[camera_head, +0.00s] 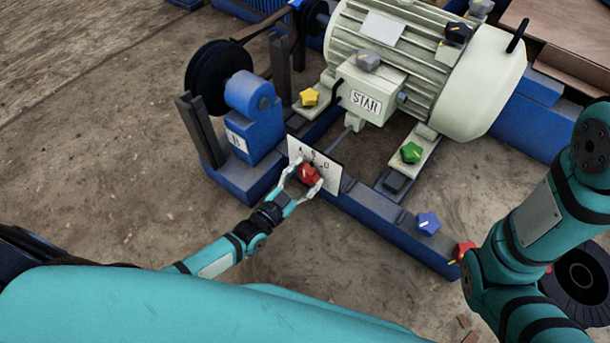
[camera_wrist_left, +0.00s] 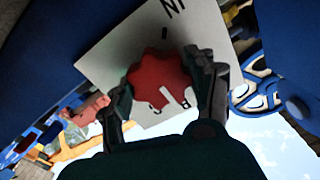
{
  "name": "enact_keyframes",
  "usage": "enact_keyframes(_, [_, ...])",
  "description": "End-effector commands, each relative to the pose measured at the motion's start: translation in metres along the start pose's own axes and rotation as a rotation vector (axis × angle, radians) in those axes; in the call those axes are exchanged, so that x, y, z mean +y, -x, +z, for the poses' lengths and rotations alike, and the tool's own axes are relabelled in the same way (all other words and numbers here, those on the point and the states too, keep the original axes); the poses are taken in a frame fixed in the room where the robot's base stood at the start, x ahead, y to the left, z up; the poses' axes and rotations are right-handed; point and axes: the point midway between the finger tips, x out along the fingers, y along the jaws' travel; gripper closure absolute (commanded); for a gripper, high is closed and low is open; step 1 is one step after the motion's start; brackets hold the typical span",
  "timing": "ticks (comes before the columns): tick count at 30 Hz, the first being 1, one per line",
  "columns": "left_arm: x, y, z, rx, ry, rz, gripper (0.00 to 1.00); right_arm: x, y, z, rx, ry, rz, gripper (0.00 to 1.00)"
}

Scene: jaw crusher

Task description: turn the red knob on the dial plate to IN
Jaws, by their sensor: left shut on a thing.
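The red knob (camera_head: 308,174) sits on the white dial plate (camera_head: 331,176) fixed to the near side of the blue frame. My left gripper (camera_head: 303,180) is shut on the knob, with a finger on each side. In the left wrist view, the knob (camera_wrist_left: 158,78) is lobed and lies between the fingertips (camera_wrist_left: 165,92). The letters IN show at the plate's (camera_wrist_left: 112,58) top edge, with a short tick below them. A pale mark shows on the knob's lower part, on the side away from IN. Other plate lettering is partly hidden. My right arm shows at right, its gripper out of view.
Other star-shaped knobs stand nearby: yellow (camera_head: 309,97), green (camera_head: 411,153), blue (camera_head: 428,223) and another red one (camera_head: 464,251) beside my right arm. A motor (camera_head: 440,70) with a STAR box (camera_head: 372,88) stands behind the plate. Open ground lies left.

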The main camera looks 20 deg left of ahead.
Motion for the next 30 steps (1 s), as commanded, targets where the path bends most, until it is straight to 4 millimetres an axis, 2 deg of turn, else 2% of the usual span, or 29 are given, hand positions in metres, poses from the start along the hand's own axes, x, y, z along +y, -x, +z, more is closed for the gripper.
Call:
enact_keyframes(1, [0.0, 0.0, 0.0, 0.0, 0.0, 0.0, 0.67, 0.0, 0.0, 0.0, 0.0, 0.0, 0.0, 0.24])
enact_keyframes(3, [0.0, 0.0, 0.0, -0.001, 0.0, 0.0, 0.75, 0.0, 0.0, 0.0, 0.0, 0.0, 0.0, 0.24])
enact_keyframes(14, [0.0, 0.001, 0.0, 0.0, 0.062, 0.001, 0.75, 0.001, -0.003, 0.001, -0.001, 0.0, 0.0, 0.24])
enact_keyframes(20, [0.001, 0.001, 0.0, -0.003, 0.192, 0.002, 0.75, 0.002, -0.007, 0.003, -0.001, 0.0, 0.0, 0.24])
enact_keyframes(30, [0.001, 0.001, 0.0, -0.003, 0.507, 0.002, 0.75, 0.003, -0.014, 0.006, -0.002, 0.0, 0.0, 0.24])
